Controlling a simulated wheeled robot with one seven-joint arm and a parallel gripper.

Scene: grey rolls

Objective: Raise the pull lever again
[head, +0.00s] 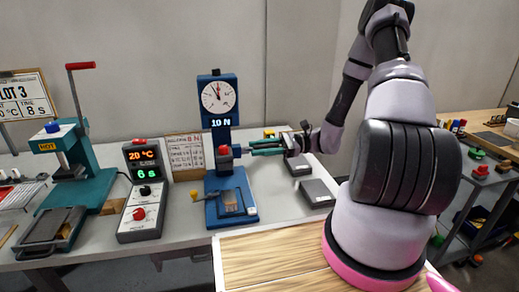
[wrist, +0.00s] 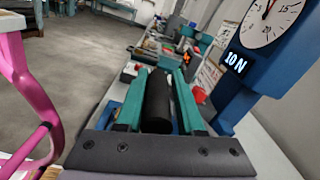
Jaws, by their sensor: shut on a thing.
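The blue pull tester (head: 212,130) stands on the bench in the head view, with a round dial and a display reading 10 N. It also shows at the right of the wrist view (wrist: 252,92). My gripper (head: 254,149) reaches in from the right, level with the lower part of the tester's column. In the wrist view its teal fingers are shut on a dark cylindrical grip (wrist: 158,100), which appears to be the pull lever's handle. The lever's joint to the tester is hidden. A red part (head: 224,150) sits on the column just left of my fingertips.
A teal press (head: 88,165) with a raised red-handled arm stands at the left. A framed card (head: 185,155) stands behind. Grey blocks (head: 318,192) lie right of the tester. A shelf cart is far right.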

